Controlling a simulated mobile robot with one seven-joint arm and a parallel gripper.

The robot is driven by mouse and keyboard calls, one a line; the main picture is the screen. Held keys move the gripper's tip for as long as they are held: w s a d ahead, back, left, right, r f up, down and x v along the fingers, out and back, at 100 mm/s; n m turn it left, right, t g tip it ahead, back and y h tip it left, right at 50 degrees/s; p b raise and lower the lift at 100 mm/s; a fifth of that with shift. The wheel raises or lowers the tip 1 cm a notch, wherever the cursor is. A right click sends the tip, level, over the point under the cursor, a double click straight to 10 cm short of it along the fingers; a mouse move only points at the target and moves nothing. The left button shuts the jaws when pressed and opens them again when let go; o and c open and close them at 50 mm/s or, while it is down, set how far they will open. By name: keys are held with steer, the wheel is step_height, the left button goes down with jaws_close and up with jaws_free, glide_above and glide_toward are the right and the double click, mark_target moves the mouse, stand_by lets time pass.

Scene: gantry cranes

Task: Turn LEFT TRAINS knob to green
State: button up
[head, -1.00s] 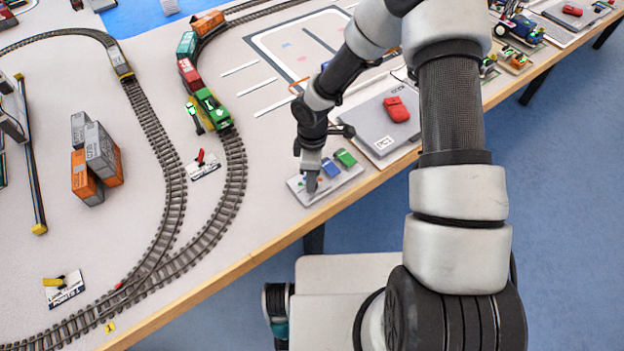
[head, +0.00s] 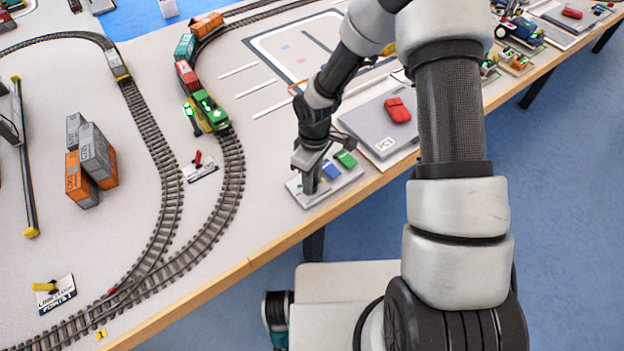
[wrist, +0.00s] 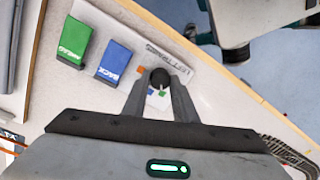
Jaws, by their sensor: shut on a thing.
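The LEFT TRAINS knob (wrist: 160,76) is a dark round knob on a pale control panel (wrist: 180,52), between my fingertips in the wrist view. My gripper (wrist: 160,80) is shut on it. A small pale mark below the knob lies close to a green patch (wrist: 164,94); a blue patch (wrist: 150,91) is just left of it. The knob's exact setting is hard to tell. In the head view the panel (head: 346,178) lies near the table edge, and my gripper (head: 312,184) covers the knob.
A blue block (wrist: 113,63) and a green block (wrist: 82,43) sit beside the knob. A grey panel with a red block (head: 397,110) lies to the right. Curved track with a green locomotive (head: 209,109) is left. The wooden table edge (head: 250,262) is close.

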steer(key=o, duration=1)
steer(key=shift+o, duration=0.2)
steer(key=shift+r, duration=0.15)
step_height(320, 180, up, 17)
steer(key=p, duration=0.1)
steer(key=shift+w+d+p, duration=0.3)
steer(key=shift+w+p, duration=0.1)
step_height(320, 180, up, 16)
steer(key=m+t+h+p, duration=0.2)
steer(key=m+t, duration=0.1)
steer(key=m, duration=0.2)
glide_above(315, 182)
steer(key=s+d, duration=0.6)
steer(key=d, duration=0.1)
steer(key=s+d+r+m+t+p, duration=0.1)
steer(key=s+d+r+m, duration=0.1)
steer(key=s+r, duration=0.3)
steer(key=s+d+r+m+t+y+p, duration=0.1)
steer(key=s+d+r+m+t, duration=0.1)
steer(key=s+r+m, duration=0.2)
steer(key=shift+s+d+r+m+y, duration=0.3)
steer(key=shift+s+r, duration=0.5)
steer(key=shift+s, duration=0.45)
